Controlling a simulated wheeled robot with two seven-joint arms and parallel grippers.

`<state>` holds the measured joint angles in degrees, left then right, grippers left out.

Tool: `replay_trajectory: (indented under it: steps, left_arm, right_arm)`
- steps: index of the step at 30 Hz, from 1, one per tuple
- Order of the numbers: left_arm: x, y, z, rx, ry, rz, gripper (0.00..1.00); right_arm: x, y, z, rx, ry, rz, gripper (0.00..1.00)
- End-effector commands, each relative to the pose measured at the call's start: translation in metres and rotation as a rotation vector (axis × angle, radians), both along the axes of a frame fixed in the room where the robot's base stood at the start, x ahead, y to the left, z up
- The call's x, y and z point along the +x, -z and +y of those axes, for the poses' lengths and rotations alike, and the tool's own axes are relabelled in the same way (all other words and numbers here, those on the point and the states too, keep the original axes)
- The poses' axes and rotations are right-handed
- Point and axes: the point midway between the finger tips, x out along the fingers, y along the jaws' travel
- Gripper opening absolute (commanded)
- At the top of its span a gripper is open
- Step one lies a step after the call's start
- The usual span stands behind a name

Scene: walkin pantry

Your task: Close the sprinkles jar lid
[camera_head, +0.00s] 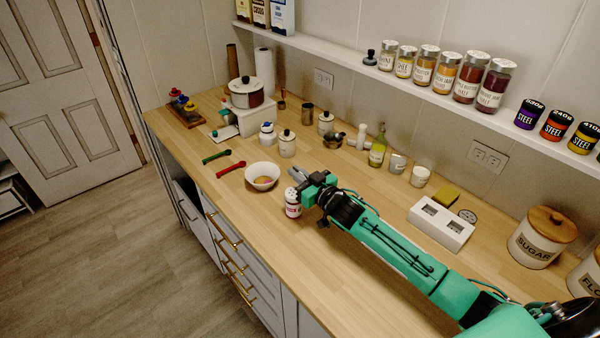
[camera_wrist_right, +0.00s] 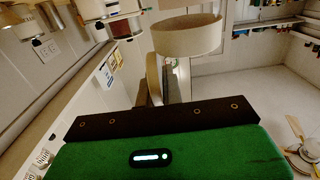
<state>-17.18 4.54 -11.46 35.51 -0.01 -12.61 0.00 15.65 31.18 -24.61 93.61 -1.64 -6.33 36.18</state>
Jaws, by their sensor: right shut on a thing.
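A small jar with a red and white label (camera_head: 292,210), which looks like the sprinkles jar, stands upright on the wooden counter. My right gripper (camera_head: 298,177) is just above and behind it, with its fingers pointing left. In the right wrist view, the gripper (camera_wrist_right: 166,84) is shut on a thin pale disc (camera_wrist_right: 153,72) seen nearly edge-on, which looks like the jar's lid. My left gripper is not in view.
Lidded canisters (camera_head: 287,146) and a bottle (camera_head: 377,152) stand behind. A white box (camera_head: 441,225) is at right.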

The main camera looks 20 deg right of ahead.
Motion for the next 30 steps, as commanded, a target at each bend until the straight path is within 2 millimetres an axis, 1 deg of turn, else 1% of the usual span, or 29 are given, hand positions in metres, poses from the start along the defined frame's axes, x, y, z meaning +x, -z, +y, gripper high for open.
replay_trajectory:
  steps: [3,10,26,27,30]
  left_arm:
    - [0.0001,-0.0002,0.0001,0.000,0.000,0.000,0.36]
    - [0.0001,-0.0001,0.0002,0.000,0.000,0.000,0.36]
    - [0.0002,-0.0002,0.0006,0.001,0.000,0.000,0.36]
    - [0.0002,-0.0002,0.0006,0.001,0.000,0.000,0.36]
    - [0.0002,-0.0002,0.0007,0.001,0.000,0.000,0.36]
  right_arm:
    - [-0.0010,-0.0002,0.0029,-0.062,-0.001,-0.022,0.00]
    - [-0.0021,-0.0003,0.0060,-0.142,0.000,-0.049,0.00]
    - [-0.0025,-0.0002,0.0071,-0.167,0.000,-0.058,0.00]
    - [-0.0025,-0.0002,0.0071,-0.167,0.000,-0.058,0.14]
    - [-0.0024,-0.0002,0.0071,-0.167,0.000,-0.058,0.30]
